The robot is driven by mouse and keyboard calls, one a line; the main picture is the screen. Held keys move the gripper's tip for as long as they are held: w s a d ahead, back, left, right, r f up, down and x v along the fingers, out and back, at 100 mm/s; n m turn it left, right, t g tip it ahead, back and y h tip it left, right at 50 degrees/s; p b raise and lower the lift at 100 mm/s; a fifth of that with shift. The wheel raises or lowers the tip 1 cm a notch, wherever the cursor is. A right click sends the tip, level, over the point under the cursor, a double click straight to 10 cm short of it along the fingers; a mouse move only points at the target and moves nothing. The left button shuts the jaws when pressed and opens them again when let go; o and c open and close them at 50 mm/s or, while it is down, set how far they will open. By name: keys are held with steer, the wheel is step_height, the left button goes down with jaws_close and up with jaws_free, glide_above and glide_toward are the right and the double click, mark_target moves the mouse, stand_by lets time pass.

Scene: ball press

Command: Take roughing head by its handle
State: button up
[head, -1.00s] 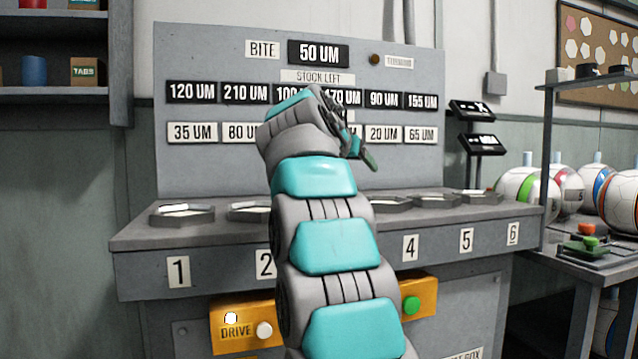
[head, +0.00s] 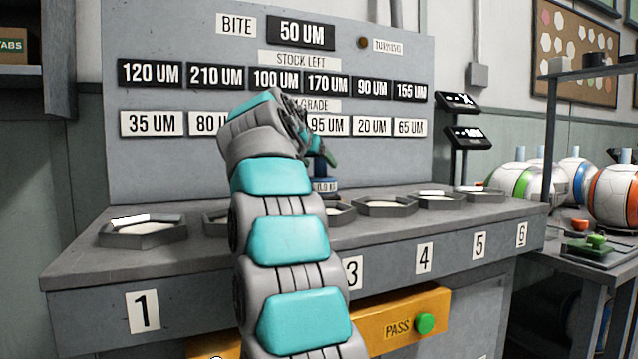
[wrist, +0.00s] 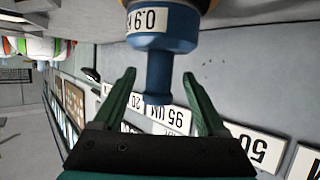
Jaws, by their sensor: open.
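A blue piece with a white weight label, which I take to be the roughing head (wrist: 165,43), hangs into the upper middle of the upside-down wrist view. Its narrow blue handle (wrist: 158,80) lies between my gripper's fingers. My gripper (wrist: 158,82) is open, with one green finger on each side of the handle and a visible gap on both sides. In the head view the roughing head (head: 325,184) is partly hidden behind my gripper (head: 322,155) and stands at the back of the bench.
A grey press bench (head: 80,250) carries a row of shallow trays, with numbers along its front. An upright panel (head: 160,185) of micron labels stands close behind. A yellow PASS box (head: 375,325) is on the front. Balls (head: 515,180) sit at the right.

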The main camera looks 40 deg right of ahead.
mark_target(325, 165)
steer(key=x, duration=0.2)
steer(key=p+x, duration=0.1)
steer(key=x, duration=0.2)
steer(key=shift+d+r, duration=0.1)
steer(key=shift+r, duration=0.15)
jaws_close()
stand_by(0.4)
stand_by(0.8)
